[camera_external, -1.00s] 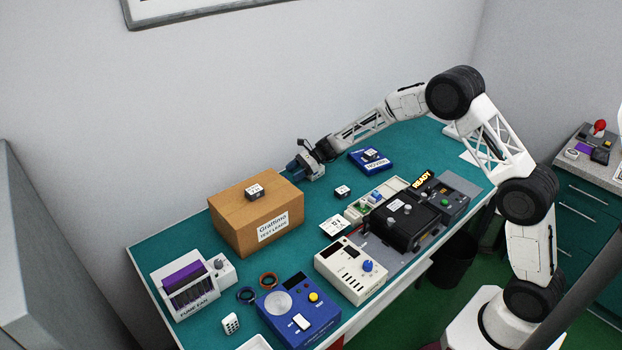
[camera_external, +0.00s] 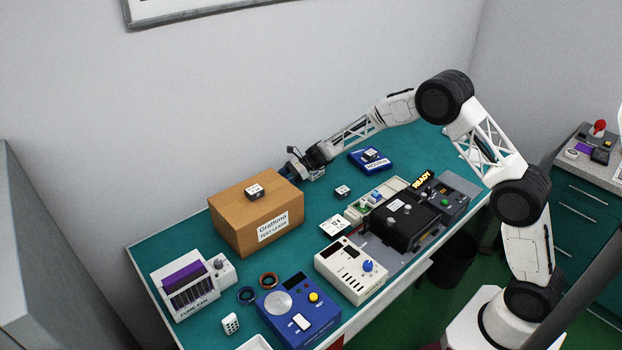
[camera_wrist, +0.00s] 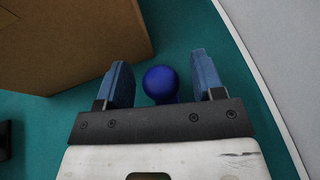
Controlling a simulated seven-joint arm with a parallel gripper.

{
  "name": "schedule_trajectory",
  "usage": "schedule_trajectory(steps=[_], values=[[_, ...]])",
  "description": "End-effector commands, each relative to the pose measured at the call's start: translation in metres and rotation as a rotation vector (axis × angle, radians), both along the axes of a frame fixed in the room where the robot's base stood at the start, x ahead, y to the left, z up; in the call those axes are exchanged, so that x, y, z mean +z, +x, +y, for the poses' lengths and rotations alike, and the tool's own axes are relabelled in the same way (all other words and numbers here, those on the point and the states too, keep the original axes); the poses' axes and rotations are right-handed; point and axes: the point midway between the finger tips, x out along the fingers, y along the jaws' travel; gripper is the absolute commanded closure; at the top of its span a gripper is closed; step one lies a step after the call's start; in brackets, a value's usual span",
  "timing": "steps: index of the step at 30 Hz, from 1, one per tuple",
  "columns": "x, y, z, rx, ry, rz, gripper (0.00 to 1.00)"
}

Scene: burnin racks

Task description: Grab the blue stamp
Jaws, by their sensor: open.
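The blue stamp shows as a round dark blue knob (camera_wrist: 160,84) in the wrist view, standing on the green bench top. My gripper (camera_wrist: 160,76) is open, with one blue finger on each side of the knob and a gap on both sides. The lower part of the stamp is hidden behind my gripper's dark crossbar. In the external view my gripper (camera_external: 290,168) is low behind the right end of the cardboard box, and the stamp cannot be made out there.
The cardboard box (camera_external: 238,231) stands close beside my gripper and fills the upper left of the wrist view (camera_wrist: 60,40). The bench edge and wall lie to the right there.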

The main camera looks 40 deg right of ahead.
Motion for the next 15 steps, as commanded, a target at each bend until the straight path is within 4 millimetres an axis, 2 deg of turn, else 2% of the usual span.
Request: schedule_trajectory(steps=[13, 15], values=[[0.0000, -0.0001, -0.0004, 0.000, 0.000, 0.001, 0.38], [-0.0001, -0.0002, -0.0005, 0.000, 0.000, 0.001, 0.49]])
